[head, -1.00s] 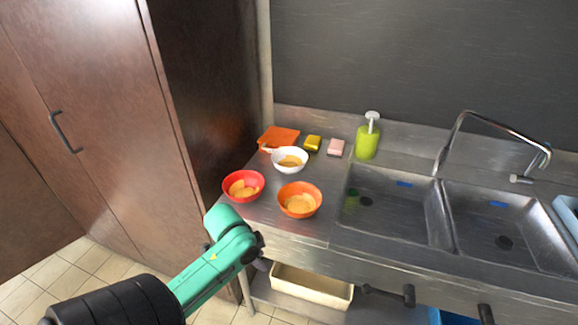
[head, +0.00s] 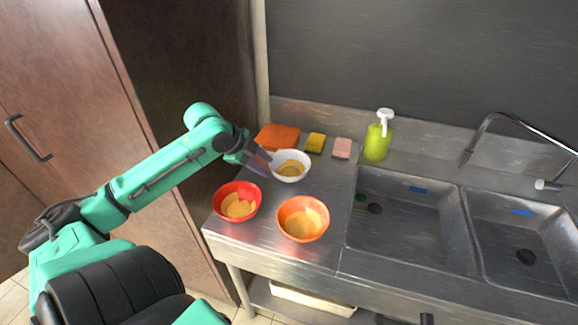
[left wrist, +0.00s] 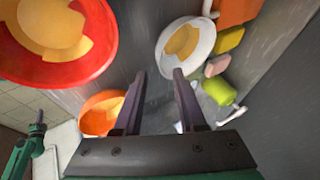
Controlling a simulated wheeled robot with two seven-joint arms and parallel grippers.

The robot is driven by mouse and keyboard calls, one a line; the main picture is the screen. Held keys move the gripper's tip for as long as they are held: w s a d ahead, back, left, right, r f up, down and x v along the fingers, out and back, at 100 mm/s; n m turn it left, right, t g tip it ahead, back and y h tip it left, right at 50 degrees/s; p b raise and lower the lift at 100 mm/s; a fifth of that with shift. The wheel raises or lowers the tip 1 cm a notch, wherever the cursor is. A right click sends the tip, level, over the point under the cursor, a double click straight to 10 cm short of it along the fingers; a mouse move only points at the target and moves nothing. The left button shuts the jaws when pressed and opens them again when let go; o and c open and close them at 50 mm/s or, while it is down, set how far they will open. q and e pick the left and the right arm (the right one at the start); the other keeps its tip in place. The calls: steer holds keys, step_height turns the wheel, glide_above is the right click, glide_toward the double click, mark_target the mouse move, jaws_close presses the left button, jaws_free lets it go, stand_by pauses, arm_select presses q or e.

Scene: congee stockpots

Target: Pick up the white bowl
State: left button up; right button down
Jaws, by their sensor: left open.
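The white bowl (head: 290,165) stands on the steel counter near its back left, with tan food in it; it also shows in the left wrist view (left wrist: 185,48). My left gripper (head: 266,160) is at the bowl's left side, close to its rim. In the left wrist view its two fingers (left wrist: 158,75) are apart with nothing held between them, and the bowl is just beyond the fingertips. I cannot tell whether a finger touches the rim. A small teal arm part of mine with a dark end shows at the lower left of the left wrist view; its jaws are too small to read.
A red bowl (head: 237,202) and an orange bowl (head: 303,218) with food stand in front of the white bowl. Sinks (head: 410,225) lie right.

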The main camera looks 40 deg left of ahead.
mark_target(282, 177)
arm_select(q)
steer(key=x, duration=0.5)
steer(key=shift+d+b, duration=0.1)
steer(key=shift+b, duration=0.2)
steer(key=shift+a+b+x, duration=0.2)
steer(key=shift+b+x, duration=0.15)
steer(key=shift+x, duration=0.9)
steer(key=shift+w+f+b, duration=0.3)
steer(key=shift+f+b, duration=0.35)
steer(key=shift+b, duration=0.25)
steer(key=b, duration=0.2)
steer(key=w+f+b, duration=0.1)
steer(key=b, duration=0.1)
steer(key=shift+d+f+b, duration=0.25)
steer(key=shift+d+b, duration=0.1)
steer(key=shift+d, duration=0.05)
steer(key=shift+r, duration=0.2)
jaws_close()
arm_select(e)
step_height(282, 177, down, 7)
steer(key=s+d, duration=0.1)
steer(key=shift+s+f, duration=0.2)
steer(key=shift+d, duration=0.15)
steer(key=shift+a, duration=0.2)
